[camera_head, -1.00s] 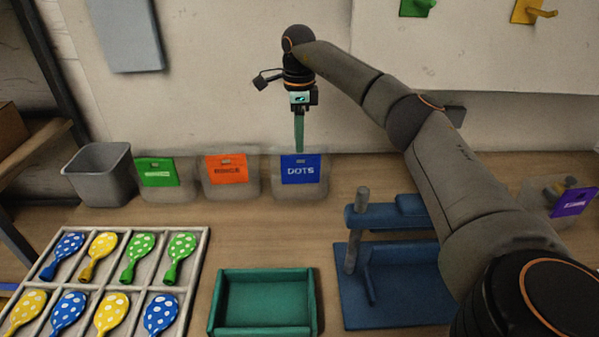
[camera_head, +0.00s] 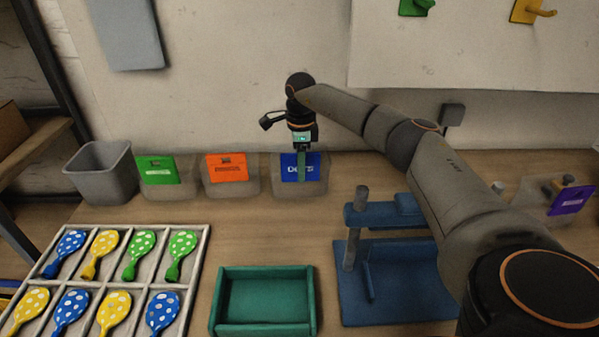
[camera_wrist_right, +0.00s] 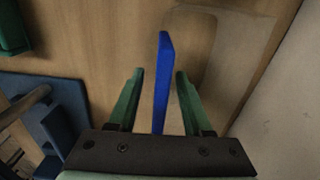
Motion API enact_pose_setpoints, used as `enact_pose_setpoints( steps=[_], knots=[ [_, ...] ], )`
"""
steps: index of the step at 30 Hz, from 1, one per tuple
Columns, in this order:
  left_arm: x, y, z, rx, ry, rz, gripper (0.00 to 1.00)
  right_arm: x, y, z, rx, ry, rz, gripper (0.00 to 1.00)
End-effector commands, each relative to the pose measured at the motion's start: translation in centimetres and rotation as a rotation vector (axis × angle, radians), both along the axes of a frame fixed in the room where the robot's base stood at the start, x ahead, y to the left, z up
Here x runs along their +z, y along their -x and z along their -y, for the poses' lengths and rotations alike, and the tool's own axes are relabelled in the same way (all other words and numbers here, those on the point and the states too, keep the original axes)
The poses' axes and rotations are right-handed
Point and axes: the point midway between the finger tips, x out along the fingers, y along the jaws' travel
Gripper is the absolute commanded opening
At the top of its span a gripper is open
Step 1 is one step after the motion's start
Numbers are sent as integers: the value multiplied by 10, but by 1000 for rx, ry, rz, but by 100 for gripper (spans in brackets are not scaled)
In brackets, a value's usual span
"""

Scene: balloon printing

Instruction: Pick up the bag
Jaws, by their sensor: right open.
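The bag with the blue label reading DOTS (camera_head: 312,188) stands on the table near the back wall, clear with a blue top panel. My right gripper (camera_head: 302,177) is open and points down at the blue panel, its green fingers overlapping it in the head view. In the right wrist view, the thin blue panel (camera_wrist_right: 163,75) stands edge-on between the two open green fingers of the gripper (camera_wrist_right: 157,95), with gaps on both sides. The clear bag body (camera_wrist_right: 230,60) shows to the right of the panel. My left gripper is out of view.
Bags with an orange label (camera_head: 226,168) and a green label (camera_head: 158,170) stand to the left, beside a grey bin (camera_head: 101,187). A purple-labelled bag (camera_head: 570,200) is far right. A green tray (camera_head: 264,329), a blue stand (camera_head: 350,300) and a balloon tray (camera_head: 196,275) are in front.

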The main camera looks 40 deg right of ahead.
Motion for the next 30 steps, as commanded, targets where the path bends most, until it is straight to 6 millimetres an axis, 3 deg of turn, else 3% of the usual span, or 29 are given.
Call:
enact_pose_setpoints(
  steps=[2, 14, 30],
  knots=[
    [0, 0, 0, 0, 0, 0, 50, 0, 0, 0, 0, 0, 0, 44],
    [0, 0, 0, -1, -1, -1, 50, 0, 0, 0, 1, 0, 0, 0],
    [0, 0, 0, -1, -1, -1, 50, 1, 0, 0, 0, 0, 0, 0]
  ],
)
